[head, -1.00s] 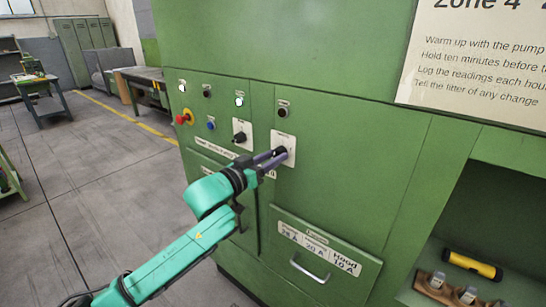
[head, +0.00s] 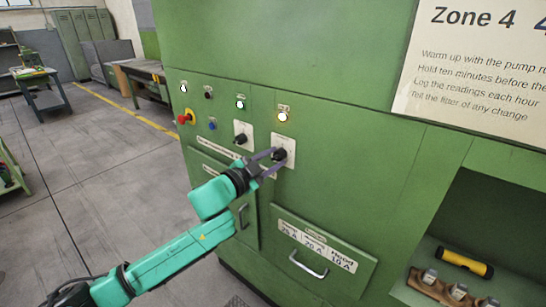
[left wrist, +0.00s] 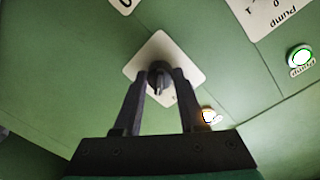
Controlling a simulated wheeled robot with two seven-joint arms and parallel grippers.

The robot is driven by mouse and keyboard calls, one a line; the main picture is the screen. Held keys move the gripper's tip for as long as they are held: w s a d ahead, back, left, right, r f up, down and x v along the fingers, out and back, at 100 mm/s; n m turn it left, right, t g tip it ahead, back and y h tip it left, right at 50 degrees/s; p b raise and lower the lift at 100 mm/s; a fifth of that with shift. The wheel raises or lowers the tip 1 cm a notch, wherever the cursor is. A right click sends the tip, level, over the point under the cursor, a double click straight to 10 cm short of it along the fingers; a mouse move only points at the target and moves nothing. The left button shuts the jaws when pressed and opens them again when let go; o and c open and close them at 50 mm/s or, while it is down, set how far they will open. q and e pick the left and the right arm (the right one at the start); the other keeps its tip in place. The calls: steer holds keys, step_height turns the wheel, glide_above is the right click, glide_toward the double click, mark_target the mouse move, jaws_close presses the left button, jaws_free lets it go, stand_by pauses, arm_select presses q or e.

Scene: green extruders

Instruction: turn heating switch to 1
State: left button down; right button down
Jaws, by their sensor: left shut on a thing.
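The heating switch is a black knob (head: 279,154) on a white plate (head: 290,145), the right one of two switches on the green machine. My left gripper (head: 277,156) is shut on this knob, with one finger on each side. In the left wrist view the knob (left wrist: 158,70) sits between the fingertips, and its pointer runs towards the gripper's palm. The numbers on its plate are too small or hidden to read. The lamp (head: 282,116) above the switch glows amber-white. My right gripper is not in view.
The pump switch (head: 240,138) is on a similar plate to the left, with a lit lamp (head: 240,104) above. A red emergency button (head: 185,119) and a blue button (head: 212,125) are further left. A drawer with a handle (head: 308,266) is below. A yellow torch (head: 465,262) lies at right.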

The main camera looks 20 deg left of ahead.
arm_select(q)
steer(key=shift+m, duration=0.8)
steer(key=shift+c, duration=2.3)
jaws_free()
steer(key=b+v, duration=0.3)
steer(key=v, duration=1.1)
steer(key=shift+s+b, duration=0.3)
steer(key=shift+b, duration=0.1)
